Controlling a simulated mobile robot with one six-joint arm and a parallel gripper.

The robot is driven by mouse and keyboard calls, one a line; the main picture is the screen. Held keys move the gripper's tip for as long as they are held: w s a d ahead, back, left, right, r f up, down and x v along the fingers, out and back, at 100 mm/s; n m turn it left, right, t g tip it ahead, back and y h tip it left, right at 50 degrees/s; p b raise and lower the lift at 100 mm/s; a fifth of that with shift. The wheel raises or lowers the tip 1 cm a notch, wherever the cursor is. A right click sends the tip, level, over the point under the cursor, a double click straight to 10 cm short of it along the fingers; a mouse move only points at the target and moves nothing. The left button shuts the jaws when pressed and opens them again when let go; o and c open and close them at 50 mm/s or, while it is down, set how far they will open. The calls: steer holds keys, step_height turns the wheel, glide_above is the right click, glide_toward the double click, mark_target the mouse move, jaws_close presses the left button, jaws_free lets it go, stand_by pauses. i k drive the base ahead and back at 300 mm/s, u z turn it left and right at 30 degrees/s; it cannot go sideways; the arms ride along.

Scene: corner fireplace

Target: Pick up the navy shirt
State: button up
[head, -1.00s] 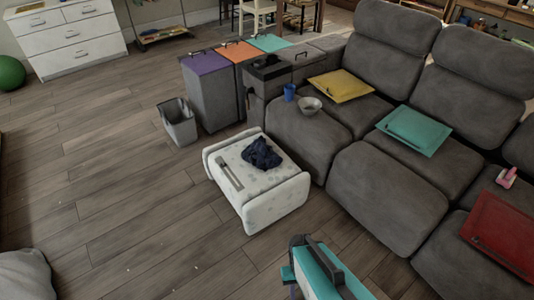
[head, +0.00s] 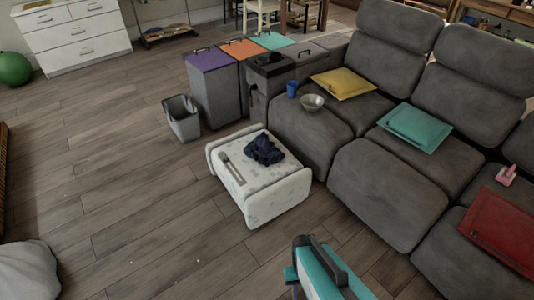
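The navy shirt (head: 264,149) lies crumpled on top of a white patterned ottoman (head: 267,205), in the middle of the head view.
A grey sectional sofa (head: 372,187) fills the right, with a yellow cushion (head: 342,84), a bowl (head: 311,102) and a blue cup (head: 292,89). A grey bin (head: 182,118) stands behind the ottoman. A grey cushion (head: 27,272) is at lower left. The wooden floor (head: 130,190) left of the ottoman is clear.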

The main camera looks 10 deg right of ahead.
mark_target(264, 151)
steer(key=k, duration=0.55)
steer(key=u, duration=0.5)
steer(key=i, duration=0.7)
steer(key=u, duration=0.95)
steer(key=i, duration=1.55)
steer(key=z, duration=0.4)
steer(key=i, duration=1.05)
steer(key=z, duration=0.6)
